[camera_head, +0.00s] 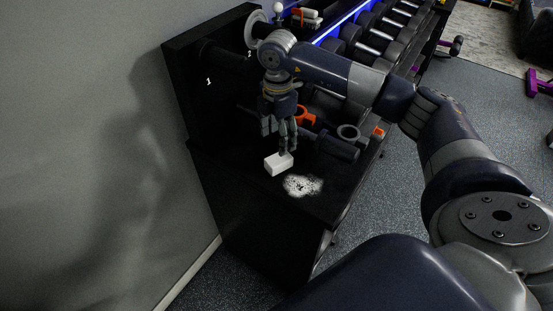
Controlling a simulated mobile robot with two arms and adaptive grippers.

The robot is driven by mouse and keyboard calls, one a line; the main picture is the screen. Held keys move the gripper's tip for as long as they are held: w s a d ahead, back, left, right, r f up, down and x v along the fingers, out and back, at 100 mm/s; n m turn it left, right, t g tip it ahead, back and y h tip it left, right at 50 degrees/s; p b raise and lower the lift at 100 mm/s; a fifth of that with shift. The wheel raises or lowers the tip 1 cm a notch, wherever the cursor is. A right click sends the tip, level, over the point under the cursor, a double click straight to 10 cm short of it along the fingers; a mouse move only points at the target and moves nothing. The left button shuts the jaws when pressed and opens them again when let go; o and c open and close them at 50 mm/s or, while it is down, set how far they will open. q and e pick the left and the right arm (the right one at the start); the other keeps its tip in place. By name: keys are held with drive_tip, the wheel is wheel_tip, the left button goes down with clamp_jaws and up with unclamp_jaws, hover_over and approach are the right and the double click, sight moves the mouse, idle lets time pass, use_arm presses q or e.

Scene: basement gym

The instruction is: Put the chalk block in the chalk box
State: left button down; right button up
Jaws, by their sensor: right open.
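The chalk block (278,164) is a small white block on the black top of a rack-like stand (245,180). My right gripper (286,148) points down just above and behind it, with fingers apart. The fingertips overlap the block's upper edge in the view, and I cannot tell whether they touch it. A white patch of chalk powder (303,186) lies on the black top just right of the block. I cannot make out a separate chalk box for certain. My left gripper is out of view.
Behind the gripper are an orange clamp-like item (305,117), a dark cylinder (337,147) and a grey ring (348,133). A rack of dumbbells (370,42) runs to the back. A grey wall (90,150) closes the left side. Open floor lies to the right.

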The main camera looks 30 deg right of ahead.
sight(279, 158)
wheel_tip(279, 158, down, 3)
drive_tip(key=shift+r, duration=0.2)
drive_tip(key=shift+f+p, duration=0.35)
drive_tip(key=shift+p, duration=0.2)
wheel_tip(279, 158, down, 4)
drive_tip(key=shift+s+d+r+p, duration=0.1)
drive_tip(key=shift+r+p, duration=0.1)
drive_tip(key=shift+p, duration=0.5)
drive_tip(key=shift+f, duration=0.45)
drive_tip(key=c, duration=1.2)
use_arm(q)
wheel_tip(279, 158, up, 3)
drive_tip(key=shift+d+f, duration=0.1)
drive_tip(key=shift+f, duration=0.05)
use_arm(e)
drive_tip(key=shift+c, duration=0.2)
drive_tip(key=shift+r, duration=0.15)
